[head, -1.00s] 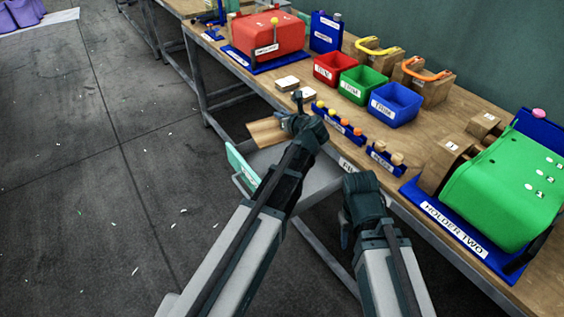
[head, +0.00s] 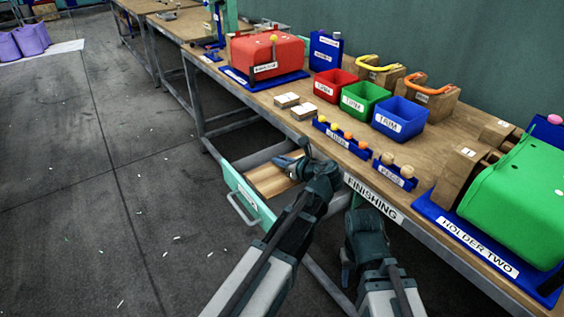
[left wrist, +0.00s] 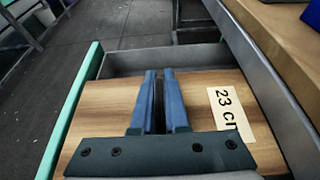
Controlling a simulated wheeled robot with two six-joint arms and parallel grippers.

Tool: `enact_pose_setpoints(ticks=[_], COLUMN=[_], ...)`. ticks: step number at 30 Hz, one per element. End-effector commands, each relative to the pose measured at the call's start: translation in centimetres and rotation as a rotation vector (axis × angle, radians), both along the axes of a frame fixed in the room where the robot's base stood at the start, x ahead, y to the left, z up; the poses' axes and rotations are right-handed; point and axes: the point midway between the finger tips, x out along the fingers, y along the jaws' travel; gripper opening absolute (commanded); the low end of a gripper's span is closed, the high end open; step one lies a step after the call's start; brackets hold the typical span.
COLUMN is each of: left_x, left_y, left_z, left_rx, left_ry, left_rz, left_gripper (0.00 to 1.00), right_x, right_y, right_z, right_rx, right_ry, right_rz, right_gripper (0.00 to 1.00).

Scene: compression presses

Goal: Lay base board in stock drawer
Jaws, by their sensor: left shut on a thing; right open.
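The wooden base board (head: 268,182) is in or just above the open stock drawer (head: 240,185); I cannot tell whether it touches the floor. In the left wrist view the board (left wrist: 105,112) fills most of the drawer's width, with a "23 c…" label on its right side. The drawer's grey back wall (left wrist: 150,60) shows beyond it. My left gripper (head: 288,162) is shut on the board, and its blue fingers (left wrist: 160,80) lie close together over the board's middle. My right gripper (head: 345,275) is open and empty beside the bench front, partly hidden by its arm.
The bench edge (head: 375,200) runs just right of the drawer. Red, green and blue bins (head: 400,113), small racks (head: 340,138) and a green press (head: 520,205) stand on the bench. The floor left of the drawer is clear.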

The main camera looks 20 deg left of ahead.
Motion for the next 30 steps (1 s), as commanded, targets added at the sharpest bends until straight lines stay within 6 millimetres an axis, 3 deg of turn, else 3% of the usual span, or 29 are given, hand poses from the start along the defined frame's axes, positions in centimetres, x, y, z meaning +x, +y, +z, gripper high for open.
enact_pose_setpoints(ticks=[8, 21, 30], left_x=[0.7, 0.6, 0.4], left_y=[-0.7, -0.6, -0.4], left_z=[-1.9, -6.3, -6.8], left_rx=[-0.008, -0.005, -0.003], left_ry=[-0.003, -0.002, -0.001], left_rz=[-0.018, -0.013, -0.010], left_gripper=[0.00, 0.00, 0.00], right_x=[0.0, 0.0, 0.0], right_y=[0.0, 0.0, 0.0], right_z=[-1.8, -6.3, -6.8], right_rx=[0.000, 0.000, 0.000], right_ry=[0.000, 0.000, 0.000], right_rz=[0.001, 0.001, 0.001], right_gripper=[0.50, 0.50, 0.50])
